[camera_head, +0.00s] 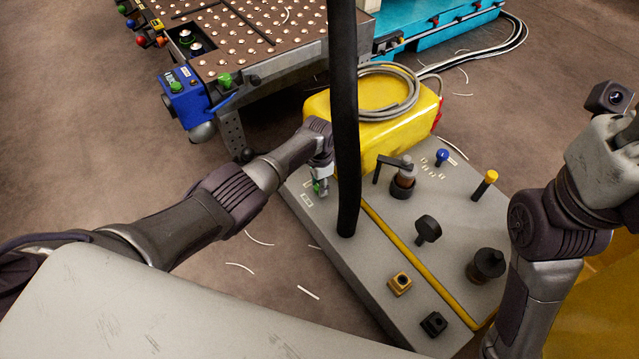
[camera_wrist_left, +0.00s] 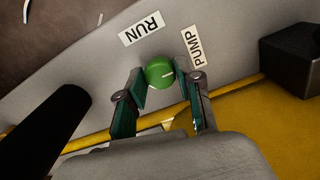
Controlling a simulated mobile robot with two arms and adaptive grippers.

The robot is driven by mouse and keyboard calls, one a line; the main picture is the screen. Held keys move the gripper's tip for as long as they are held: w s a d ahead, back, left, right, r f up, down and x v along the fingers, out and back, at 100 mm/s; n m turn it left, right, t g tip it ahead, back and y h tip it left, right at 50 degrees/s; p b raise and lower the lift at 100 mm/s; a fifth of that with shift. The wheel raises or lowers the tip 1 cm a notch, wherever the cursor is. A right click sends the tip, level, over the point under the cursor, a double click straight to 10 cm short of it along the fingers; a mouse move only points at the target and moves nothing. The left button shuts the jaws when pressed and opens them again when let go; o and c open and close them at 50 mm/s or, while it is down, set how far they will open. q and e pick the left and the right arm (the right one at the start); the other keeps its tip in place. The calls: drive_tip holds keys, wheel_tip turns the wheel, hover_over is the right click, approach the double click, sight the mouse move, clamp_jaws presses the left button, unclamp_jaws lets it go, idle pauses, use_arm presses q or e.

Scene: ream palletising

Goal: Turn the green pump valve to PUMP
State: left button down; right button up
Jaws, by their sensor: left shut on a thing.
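The green pump valve (camera_wrist_left: 158,72) is a round knob with a white line on its face, seen in the left wrist view. The line points to the right in that view. My left gripper (camera_wrist_left: 159,76) is shut on the knob, one finger on each side. In the head view my left gripper (camera_head: 320,186) is at the panel's left edge, and a bit of green shows there. My right gripper is at the right edge, its fingers unclear.
The grey control panel (camera_head: 385,272) carries several knobs and levers. A black post (camera_head: 345,110) rises close beside my left gripper. A yellow housing (camera_head: 390,130) with a coiled hose stands behind.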

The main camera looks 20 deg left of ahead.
use_arm(q)
drive_tip(key=c, duration=0.8)
unclamp_jaws()
drive_tip(key=shift+o, duration=0.2)
wheel_tip(320, 180, up, 12)
idle(0.3)
